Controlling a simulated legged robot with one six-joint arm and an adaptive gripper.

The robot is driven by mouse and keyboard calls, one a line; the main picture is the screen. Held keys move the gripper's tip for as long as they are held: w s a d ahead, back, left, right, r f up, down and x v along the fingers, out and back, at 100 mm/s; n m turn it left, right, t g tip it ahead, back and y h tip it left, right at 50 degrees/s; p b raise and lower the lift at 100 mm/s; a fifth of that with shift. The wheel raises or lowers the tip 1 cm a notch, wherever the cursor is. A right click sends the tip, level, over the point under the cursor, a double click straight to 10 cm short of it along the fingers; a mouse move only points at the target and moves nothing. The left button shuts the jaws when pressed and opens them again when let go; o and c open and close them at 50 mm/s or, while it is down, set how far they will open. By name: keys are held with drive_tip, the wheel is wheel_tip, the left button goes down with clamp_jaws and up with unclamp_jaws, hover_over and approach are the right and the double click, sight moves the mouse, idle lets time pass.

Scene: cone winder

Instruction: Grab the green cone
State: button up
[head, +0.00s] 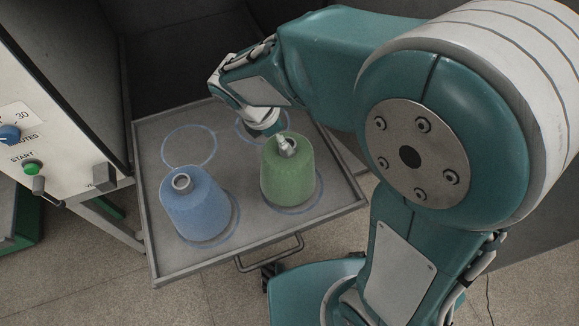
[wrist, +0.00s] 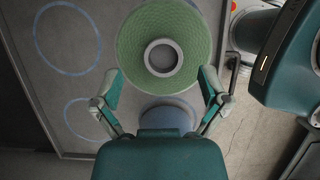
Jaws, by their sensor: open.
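The green cone (head: 288,176) stands upright on the front right of the tray. In the wrist view the green cone (wrist: 135,40) is seen from above, its grey tube end (wrist: 163,57) in the middle. My gripper (wrist: 160,80) is open, with one finger to each side of the cone's lower edge in that view; nothing is held. In the head view my wrist comes down just behind the green cone, and the fingers are mostly hidden. I cannot tell whether they touch it.
A blue cone (head: 197,205) stands left of the green one; it shows partly between my fingers in the wrist view (wrist: 168,115). The grey tray (head: 165,262) has blue ring marks, the back left one empty, and a front handle (head: 270,255). A machine panel (head: 40,130) stands at the left.

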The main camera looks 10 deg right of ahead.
sight(288, 166)
drive_tip(key=x, duration=0.2)
drive_tip(key=shift+s+d+f, duration=0.15)
drive_tip(key=shift+d+f, duration=0.1)
drive_tip(key=shift+f, duration=0.1)
drive_tip(key=shift+a+f, duration=0.2)
drive_tip(key=shift+f, duration=0.3)
drive_tip(key=shift+d, duration=0.3)
clamp_jaws()
drive_tip(key=shift+a, duration=0.1)
drive_tip(key=shift+r, duration=0.1)
